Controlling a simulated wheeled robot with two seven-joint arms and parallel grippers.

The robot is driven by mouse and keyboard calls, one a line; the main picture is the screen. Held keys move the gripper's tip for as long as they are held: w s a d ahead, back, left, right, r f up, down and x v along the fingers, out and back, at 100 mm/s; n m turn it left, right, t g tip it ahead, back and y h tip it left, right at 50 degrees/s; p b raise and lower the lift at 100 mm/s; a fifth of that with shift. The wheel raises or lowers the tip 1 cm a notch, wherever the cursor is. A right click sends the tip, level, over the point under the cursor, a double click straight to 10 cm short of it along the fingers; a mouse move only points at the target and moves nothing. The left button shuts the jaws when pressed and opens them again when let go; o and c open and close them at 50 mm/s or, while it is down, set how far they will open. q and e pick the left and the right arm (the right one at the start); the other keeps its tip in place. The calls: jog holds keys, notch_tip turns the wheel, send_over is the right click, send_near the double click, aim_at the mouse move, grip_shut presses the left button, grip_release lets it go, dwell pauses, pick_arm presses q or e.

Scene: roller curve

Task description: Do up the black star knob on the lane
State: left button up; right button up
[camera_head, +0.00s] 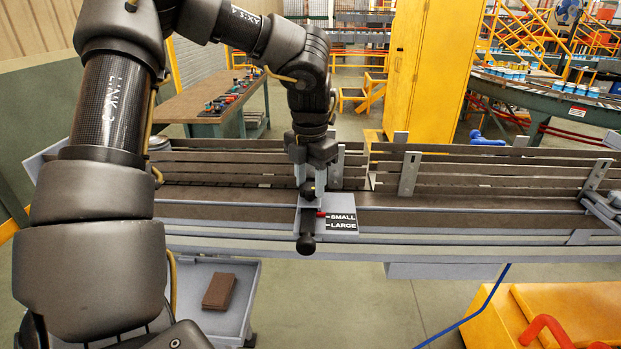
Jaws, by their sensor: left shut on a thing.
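The conveyor lane (460,201) runs across the picture with slatted side rails. The black star knob (308,190) is at the top of this bracket. My left gripper (310,184) points down from above with its fingers shut on the knob, which they partly hide. A second black knob on a short stem (306,243) hangs at the bracket's lower end, apart from the fingers. My right gripper is out of view.
Upright grey brackets (409,174) stand along the rails to the right. A grey cart with a brown block (220,290) is below at left. A workbench (205,100) and yellow cabinet (405,70) stand behind. A yellow unit with a red pipe (545,325) is at lower right.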

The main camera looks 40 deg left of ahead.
aim_at(311, 186)
pick_arm(q)
jog(key=m, duration=0.2)
jog(key=m+p, duration=0.1)
jog(key=m, duration=0.2)
jog(key=shift+w+r, duration=0.1)
jog(key=shift+r, duration=0.1)
jog(key=shift+m, duration=2.3)
jog(key=o, duration=1)
jog(key=shift+f, duration=0.15)
jog(key=shift+r, duration=0.25)
notch_tip(311, 186, up, 10)
jog(key=shift+r+p, duration=0.2)
jog(key=shift+p, duration=0.1)
